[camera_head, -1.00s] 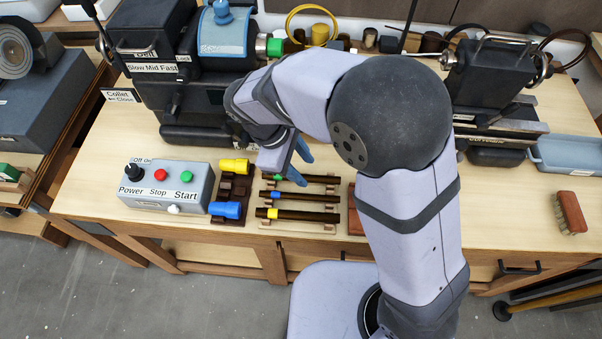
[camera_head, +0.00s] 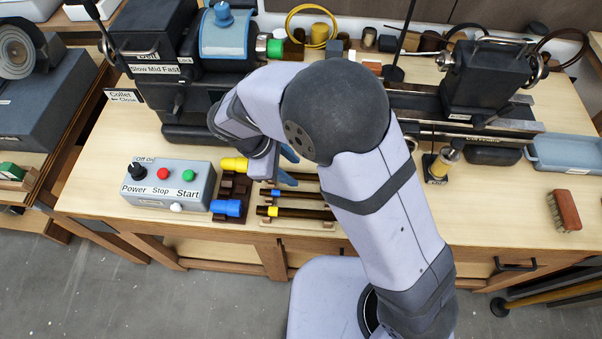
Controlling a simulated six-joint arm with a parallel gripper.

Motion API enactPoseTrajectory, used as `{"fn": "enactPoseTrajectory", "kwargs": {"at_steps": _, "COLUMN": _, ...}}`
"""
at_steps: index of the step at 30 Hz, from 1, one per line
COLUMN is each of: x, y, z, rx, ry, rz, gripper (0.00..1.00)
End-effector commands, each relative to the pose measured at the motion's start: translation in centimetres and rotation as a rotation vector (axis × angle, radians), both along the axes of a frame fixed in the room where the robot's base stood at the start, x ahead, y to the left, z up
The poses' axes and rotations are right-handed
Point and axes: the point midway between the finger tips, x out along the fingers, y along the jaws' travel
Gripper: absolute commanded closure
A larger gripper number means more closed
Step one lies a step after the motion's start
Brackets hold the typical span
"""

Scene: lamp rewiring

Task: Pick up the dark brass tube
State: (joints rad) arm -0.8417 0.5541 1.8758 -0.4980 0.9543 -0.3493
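Several dark brown tubes lie side by side on a pale wooden rack (camera_head: 262,222) on the bench. The front tube (camera_head: 300,213) has a yellow band at its left end, and the middle tube (camera_head: 305,194) has a blue band. The rear tube (camera_head: 308,177) is partly hidden by my gripper, and its band does not show. I cannot tell by colour which is the dark brass one. My gripper (camera_head: 288,166) is above the left part of the rear tube, its two blue fingers apart with nothing seen between them. Whether they touch the tube is unclear.
A dark holder (camera_head: 234,188) with yellow-handled and blue-handled tools stands left of the rack. Further left is the control box (camera_head: 170,186). The lathe headstock (camera_head: 205,85) rises behind. A small stand (camera_head: 437,167), a brush (camera_head: 564,210) and a blue tray (camera_head: 570,152) are to the right.

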Motion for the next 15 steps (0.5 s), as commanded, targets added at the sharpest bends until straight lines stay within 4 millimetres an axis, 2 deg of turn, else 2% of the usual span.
{"fn": "enactPoseTrajectory", "kwargs": {"at_steps": 9, "x": 0.9, "y": -1.1, "z": -3.1, "rx": -0.002, "ry": 0.002, "rz": -0.001, "gripper": 0.62}}
{"fn": "enactPoseTrajectory", "kwargs": {"at_steps": 15, "x": 1.0, "y": -1.3, "z": -3.7, "rx": 0.000, "ry": 0.000, "rz": -0.001, "gripper": 0.62}}
